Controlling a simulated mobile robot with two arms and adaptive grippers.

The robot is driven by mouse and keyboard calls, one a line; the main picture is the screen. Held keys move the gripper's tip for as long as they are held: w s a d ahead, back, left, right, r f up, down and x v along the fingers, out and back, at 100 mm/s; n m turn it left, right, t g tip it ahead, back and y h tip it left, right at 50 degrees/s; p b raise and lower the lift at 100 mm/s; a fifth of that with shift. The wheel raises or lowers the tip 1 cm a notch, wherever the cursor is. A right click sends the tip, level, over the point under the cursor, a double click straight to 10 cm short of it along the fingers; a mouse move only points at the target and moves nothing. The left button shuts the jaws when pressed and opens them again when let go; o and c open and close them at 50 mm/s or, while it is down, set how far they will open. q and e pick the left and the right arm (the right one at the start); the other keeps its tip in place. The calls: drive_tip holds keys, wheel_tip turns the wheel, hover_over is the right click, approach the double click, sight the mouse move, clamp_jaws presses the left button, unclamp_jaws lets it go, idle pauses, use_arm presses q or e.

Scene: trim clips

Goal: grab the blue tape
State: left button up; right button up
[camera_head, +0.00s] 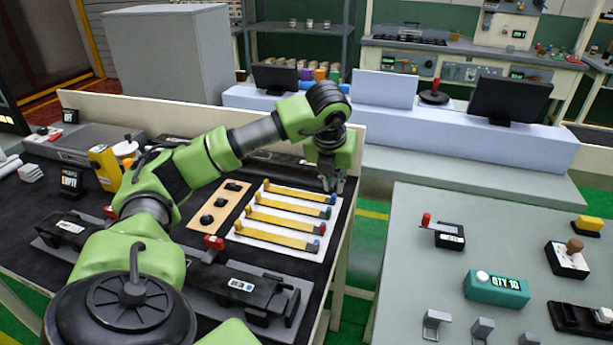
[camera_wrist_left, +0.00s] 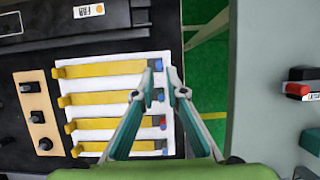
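A white board (camera_head: 258,238) on the dark left bench holds several yellow strips, each with a small coloured piece at its right end. One strip between has a red end (camera_wrist_left: 163,122). My left gripper (camera_head: 333,186) points down above the right end of the farthest strip. In the wrist view its fingers (camera_wrist_left: 161,78) are apart with nothing held, beside the blue ends. Its height above them is unclear. My right gripper is out of view.
A tan panel with black knobs (camera_head: 220,205) lies left of the board. A gap with green floor separates this bench from a grey table (camera_head: 400,270) on the right, which holds several devices.

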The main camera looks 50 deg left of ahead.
sight(334, 195)
use_arm(q)
drive_tip(key=p+x, duration=0.1)
drive_tip(key=x, duration=0.4)
drive_tip(key=shift+f, duration=0.1)
clamp_jaws()
